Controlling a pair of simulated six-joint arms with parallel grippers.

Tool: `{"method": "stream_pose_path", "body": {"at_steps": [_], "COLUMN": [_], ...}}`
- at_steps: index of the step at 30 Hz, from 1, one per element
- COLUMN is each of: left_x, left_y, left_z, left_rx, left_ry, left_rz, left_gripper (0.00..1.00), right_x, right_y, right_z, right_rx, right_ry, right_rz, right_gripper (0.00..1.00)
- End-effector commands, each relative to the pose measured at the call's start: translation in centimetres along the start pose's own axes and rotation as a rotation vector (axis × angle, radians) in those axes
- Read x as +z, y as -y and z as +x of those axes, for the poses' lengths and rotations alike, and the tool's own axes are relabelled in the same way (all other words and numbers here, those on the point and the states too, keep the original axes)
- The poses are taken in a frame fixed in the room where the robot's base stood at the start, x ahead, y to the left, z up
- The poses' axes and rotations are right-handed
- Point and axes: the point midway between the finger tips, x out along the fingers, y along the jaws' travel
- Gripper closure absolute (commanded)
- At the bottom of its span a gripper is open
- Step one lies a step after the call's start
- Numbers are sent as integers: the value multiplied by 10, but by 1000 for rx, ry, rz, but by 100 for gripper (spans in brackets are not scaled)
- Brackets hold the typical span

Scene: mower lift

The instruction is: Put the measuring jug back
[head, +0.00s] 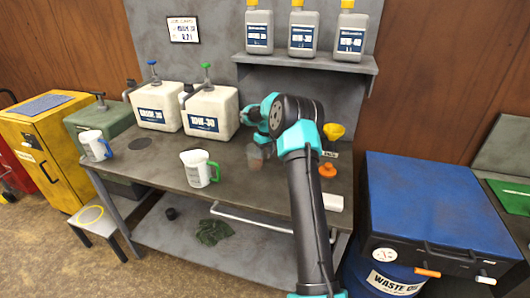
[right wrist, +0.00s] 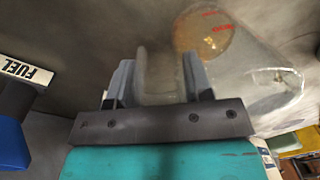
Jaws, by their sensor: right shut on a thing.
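A clear measuring jug with red markings (right wrist: 268,85) fills the upper right of the right wrist view, with an amber patch at one end. My right gripper (right wrist: 160,85) is shut on its upright clear handle. In the head view the right gripper (head: 258,135) is over the back of the workbench, right of the white canisters. The jug (head: 257,158) shows there only as a small, blurred, brownish clear shape below the gripper, partly hidden by my arm. I cannot tell whether it touches the bench. My left gripper is not in view.
The grey workbench (head: 165,168) bears a green-handled jug (head: 198,170), a blue-handled jug (head: 93,145), a dark round mark (head: 140,143) and two white canisters (head: 208,112). A yellow funnel (head: 333,131) and orange piece (head: 327,170) are right of my arm. A bottle shelf (head: 305,62) overhangs the back.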

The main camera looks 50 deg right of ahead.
Motion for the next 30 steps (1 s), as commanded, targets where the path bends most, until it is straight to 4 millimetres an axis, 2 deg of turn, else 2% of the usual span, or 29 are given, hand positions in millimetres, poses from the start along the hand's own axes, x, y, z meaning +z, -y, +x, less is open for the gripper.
{"method": "stream_pose_path", "body": {"at_steps": [8,9,16,25,30], "left_x": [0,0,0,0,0], "left_y": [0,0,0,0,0], "left_z": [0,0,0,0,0], "left_rx": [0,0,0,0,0], "left_ry": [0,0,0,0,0], "left_rz": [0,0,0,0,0], "left_gripper": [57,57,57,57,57], "right_x": [0,0,0,0,-1], "right_y": [0,0,0,0,0], "right_z": [3,3,3,1,-12], "right_rx": [0,0,0,0,1], "right_ry": [0,0,0,-1,-3], "right_rz": [0,0,0,0,0], "right_gripper": [91,50,28,28,28]}}
